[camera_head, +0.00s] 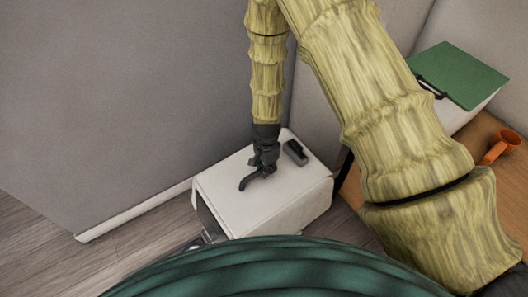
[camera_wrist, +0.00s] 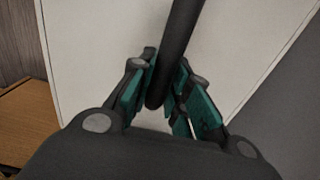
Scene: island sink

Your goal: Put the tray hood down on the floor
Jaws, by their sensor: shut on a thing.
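My gripper (camera_head: 262,165) is over the top of a white box-shaped thing (camera_head: 225,185) beside the grey wall. In the wrist view my gripper (camera_wrist: 168,100) is shut, its teal-padded fingers around a smooth dark bar (camera_wrist: 180,40). The bar's curved end (camera_head: 249,182) shows below the gripper in the head view. The white surface (camera_wrist: 90,40) lies behind the bar in the wrist view. I cannot tell whether the bar is joined to the white box, touches it or hangs above it. No other thing is clearly recognisable as the tray hood.
At right, a brown wooden surface (camera_head: 512,185) holds an orange mug (camera_head: 501,146) and a white box with a green top (camera_head: 460,72). Bare wood floor (camera_head: 45,252) is at lower left.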

